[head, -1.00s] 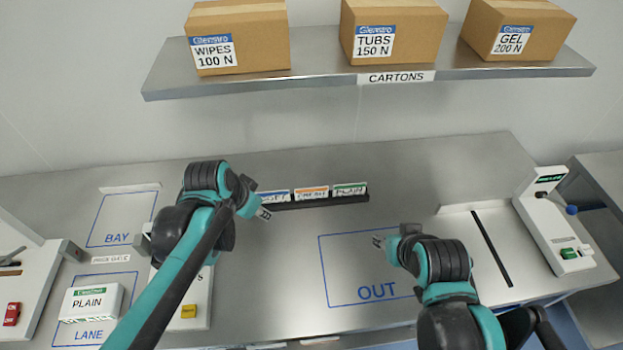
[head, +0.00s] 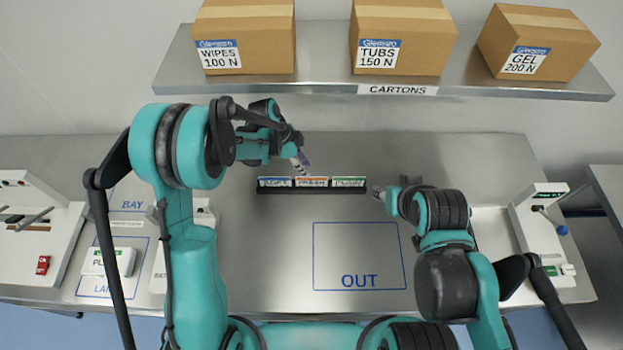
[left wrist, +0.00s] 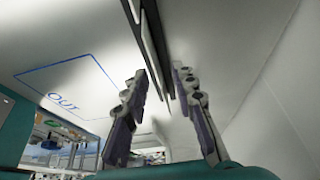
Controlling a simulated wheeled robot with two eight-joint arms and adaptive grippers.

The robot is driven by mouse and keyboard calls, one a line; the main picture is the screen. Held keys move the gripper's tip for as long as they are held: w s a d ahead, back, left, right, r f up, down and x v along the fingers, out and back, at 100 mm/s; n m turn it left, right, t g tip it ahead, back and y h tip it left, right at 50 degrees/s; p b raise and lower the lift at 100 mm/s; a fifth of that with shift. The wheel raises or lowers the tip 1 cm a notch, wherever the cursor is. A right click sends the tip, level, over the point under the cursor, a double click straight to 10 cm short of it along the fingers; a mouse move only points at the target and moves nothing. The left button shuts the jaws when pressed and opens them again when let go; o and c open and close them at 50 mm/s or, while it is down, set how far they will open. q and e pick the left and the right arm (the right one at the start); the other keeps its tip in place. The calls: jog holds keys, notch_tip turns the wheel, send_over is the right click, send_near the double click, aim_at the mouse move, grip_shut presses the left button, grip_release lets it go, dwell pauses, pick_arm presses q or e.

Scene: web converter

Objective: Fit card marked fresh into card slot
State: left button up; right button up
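The card marked FRESH (head: 312,182) has an orange top band. It stands in the middle of a dark rack (head: 290,190), between a blue-banded card (head: 274,182) and a green-banded card (head: 348,182). My left gripper (head: 304,165) is just above and behind the FRESH card. In the left wrist view my left gripper (left wrist: 159,72) is open, its fingers apart on either side of thin upright edges, with no grip visible. My right gripper (head: 378,191) is right of the rack; its opening is unclear. I cannot pick out the card slot; my left arm hides part of the left side.
A shelf (head: 300,88) with cartons runs above the back of the table. A PLAIN pack (head: 110,262) lies at the left by a machine with a red switch (head: 43,265). Another device (head: 540,225) stands at the right. The OUT area (head: 360,256) is clear.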

aim_at(313, 178)
pick_arm(q)
jog(key=shift+s+d+x, duration=0.1)
jog(key=shift+s+x, duration=0.1)
jog(key=shift+x, duration=0.8)
jog(key=shift+s+d+x, duration=0.1)
jog(key=shift+s+x, duration=0.05)
jog(key=shift+x, duration=0.85)
jog(key=shift+s+d+x, duration=0.1)
jog(key=shift+s+x, duration=0.1)
jog(key=shift+x, duration=0.8)
jog(key=shift+f+b, duration=0.15)
jog(key=shift+b, duration=0.4)
grip_shut()
